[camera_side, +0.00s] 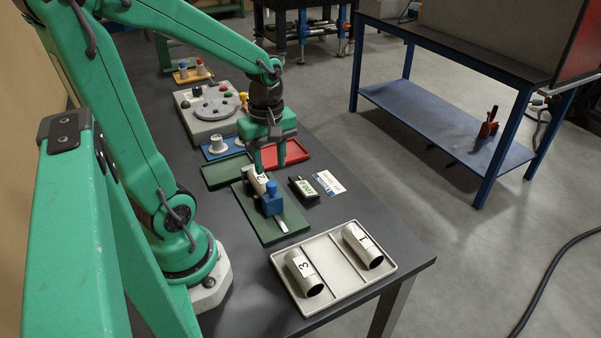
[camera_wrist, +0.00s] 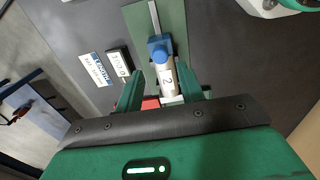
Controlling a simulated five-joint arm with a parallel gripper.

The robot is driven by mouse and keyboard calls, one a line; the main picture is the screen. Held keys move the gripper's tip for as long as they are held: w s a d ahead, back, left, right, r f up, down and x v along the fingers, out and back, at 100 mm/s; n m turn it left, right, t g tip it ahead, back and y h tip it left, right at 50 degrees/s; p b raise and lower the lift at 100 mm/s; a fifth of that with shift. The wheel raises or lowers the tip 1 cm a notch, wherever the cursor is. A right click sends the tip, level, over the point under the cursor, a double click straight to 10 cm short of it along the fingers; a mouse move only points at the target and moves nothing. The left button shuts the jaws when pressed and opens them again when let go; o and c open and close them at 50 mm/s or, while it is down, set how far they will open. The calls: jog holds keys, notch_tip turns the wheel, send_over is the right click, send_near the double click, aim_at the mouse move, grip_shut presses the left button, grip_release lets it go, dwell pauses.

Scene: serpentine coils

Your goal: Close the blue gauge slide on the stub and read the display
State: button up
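The stub (camera_side: 256,179), a pale cylinder marked 2, lies on the green gauge plate (camera_side: 268,229). The blue gauge slide (camera_side: 271,203) stands at its near end; I cannot tell whether they touch. The wrist view shows the blue slide (camera_wrist: 159,48) right at the end of the stub (camera_wrist: 168,82). My gripper (camera_side: 270,168) is open, fingers apart and pointing down, behind the slide near the stub's far end. In the wrist view my gripper (camera_wrist: 160,78) has its fingers on either side of the stub.
A printed card (camera_side: 328,183) lies right of the display. A pale divided tray (camera_side: 334,261) in front holds stubs marked 3 (camera_side: 304,272) and 1 (camera_side: 362,245). Red (camera_side: 296,151) and green (camera_side: 222,174) trays and a grey control panel (camera_side: 208,110) lie behind.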

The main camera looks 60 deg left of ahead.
aim_at(271, 183)
jog(key=shift+f, duration=3.85)
grip_shut()
grip_release()
jog(key=shift+r, duration=0.1)
jog(key=shift+d+r, duration=0.15)
jog(key=shift+r, duration=1)
jog(key=shift+d+r, duration=0.2)
jog(key=shift+r, duration=0.95)
jog(key=shift+d+r, duration=0.15)
jog(key=shift+r, duration=1)
